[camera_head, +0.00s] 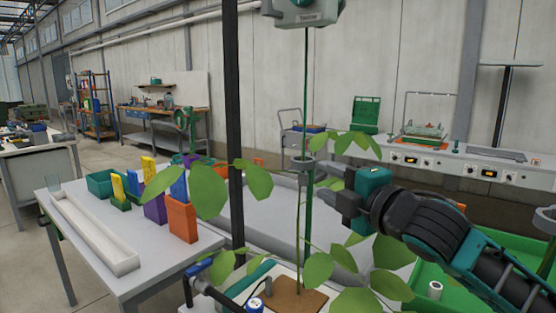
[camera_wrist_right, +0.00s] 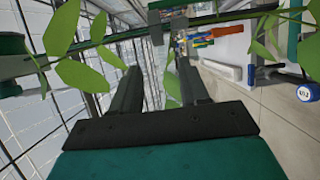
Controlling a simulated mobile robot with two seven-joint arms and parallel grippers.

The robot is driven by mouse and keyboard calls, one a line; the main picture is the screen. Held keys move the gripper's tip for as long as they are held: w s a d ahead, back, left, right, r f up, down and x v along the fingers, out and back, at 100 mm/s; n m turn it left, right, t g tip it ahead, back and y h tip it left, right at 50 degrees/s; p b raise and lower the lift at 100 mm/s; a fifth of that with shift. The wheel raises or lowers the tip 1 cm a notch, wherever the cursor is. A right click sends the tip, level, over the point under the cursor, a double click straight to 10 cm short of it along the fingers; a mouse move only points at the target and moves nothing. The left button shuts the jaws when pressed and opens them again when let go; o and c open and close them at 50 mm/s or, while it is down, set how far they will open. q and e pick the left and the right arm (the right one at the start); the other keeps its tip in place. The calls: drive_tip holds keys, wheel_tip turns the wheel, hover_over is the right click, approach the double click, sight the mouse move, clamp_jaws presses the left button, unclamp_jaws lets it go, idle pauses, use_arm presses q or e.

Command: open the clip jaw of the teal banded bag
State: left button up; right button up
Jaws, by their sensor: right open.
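I cannot pick out a teal banded bag or its clip jaw for certain in either view. My right gripper (camera_head: 326,188) reaches in from the right in the head view, pointing left at a tall plant. Its two dark fingers are apart and empty, and they also show in the wrist view (camera_wrist_right: 158,65). A grey clip (camera_head: 302,163) sits around the plant's stem and green upright, just left of and above the fingers. In the wrist view a grey clip (camera_wrist_right: 167,32) on the stem lies beyond the fingertips, apart from them. My left gripper is not in view.
Broad leaves (camera_head: 208,190) surround the stem. A dark post (camera_head: 234,120) stands left of it. A table (camera_head: 150,275) with a white trough (camera_head: 95,232) and coloured boxes, including an orange one (camera_head: 181,222), is at left. A green tray (camera_head: 425,285) lies below my right arm.

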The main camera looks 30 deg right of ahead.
sight(298, 166)
drive_tip(key=w+p, duration=0.1)
drive_tip(key=w, duration=1)
drive_tip(key=shift+w+r+p, duration=0.1)
drive_tip(key=shift+w+p, duration=0.1)
drive_tip(key=shift+p, duration=0.2)
drive_tip(key=shift+w, duration=0.75)
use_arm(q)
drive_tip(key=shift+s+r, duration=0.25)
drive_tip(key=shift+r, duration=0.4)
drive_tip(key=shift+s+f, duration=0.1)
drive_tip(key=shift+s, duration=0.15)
use_arm(e)
clamp_jaws()
